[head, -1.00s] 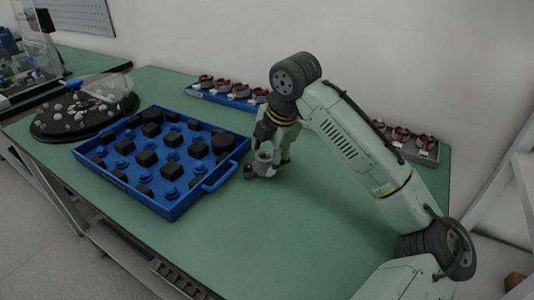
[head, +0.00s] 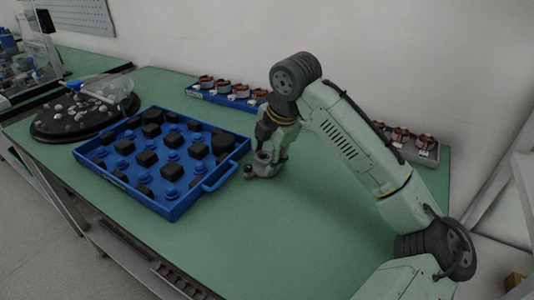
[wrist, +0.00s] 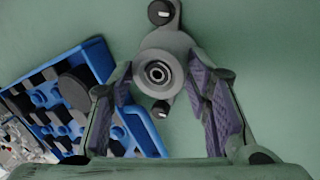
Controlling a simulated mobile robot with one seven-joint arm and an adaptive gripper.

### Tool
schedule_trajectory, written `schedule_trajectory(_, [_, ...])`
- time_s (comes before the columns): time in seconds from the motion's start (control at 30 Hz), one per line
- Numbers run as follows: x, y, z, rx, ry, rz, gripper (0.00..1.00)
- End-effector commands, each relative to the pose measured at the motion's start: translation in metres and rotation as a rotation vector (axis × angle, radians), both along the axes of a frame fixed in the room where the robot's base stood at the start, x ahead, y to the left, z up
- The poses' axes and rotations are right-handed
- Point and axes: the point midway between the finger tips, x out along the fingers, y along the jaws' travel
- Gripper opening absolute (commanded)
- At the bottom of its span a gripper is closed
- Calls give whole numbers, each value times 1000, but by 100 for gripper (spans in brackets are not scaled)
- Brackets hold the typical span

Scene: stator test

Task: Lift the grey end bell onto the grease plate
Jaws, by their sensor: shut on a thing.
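The grey end bell (wrist: 175,42) has a round body, a ringed central bore and two dark-tipped ears, seen from above in the wrist view. My gripper (wrist: 160,82) has one purple-padded finger on each side of its round body and is shut on it. In the head view the end bell (head: 262,170) is at or very near the green table top, right of the blue tray, below my gripper (head: 270,154). Any gap under it cannot be told. A round black plate (head: 50,131) with several pale blobs, likely the grease plate, is at the far left.
The blue tray (head: 205,188) with several black and blue parts lies between the end bell and the black plate. A clear cover with a blue handle (head: 90,91) is at the plate. Racks of copper-wound parts (head: 230,101) stand behind. The front right table is clear.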

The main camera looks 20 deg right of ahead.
Motion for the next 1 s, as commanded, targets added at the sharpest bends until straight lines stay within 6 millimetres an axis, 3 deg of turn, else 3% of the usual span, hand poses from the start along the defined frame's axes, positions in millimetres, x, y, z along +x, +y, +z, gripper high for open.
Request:
schedule_trajectory(0.17, [-1, 1, 0, 0, 7, 1, 18])
schedule_trajectory(0.23, [-1, 1, 3, 1, 7, 1, 13])
schedule_trajectory(0.3, [-1, 1, 7, 2, 6, 3, 0])
schedule_trajectory(0.8, [0, 0, 39, 1, 3, 1, 0])
schedule_trajectory(1.0, [0, 0, 39, 0, 2, 0, 0])
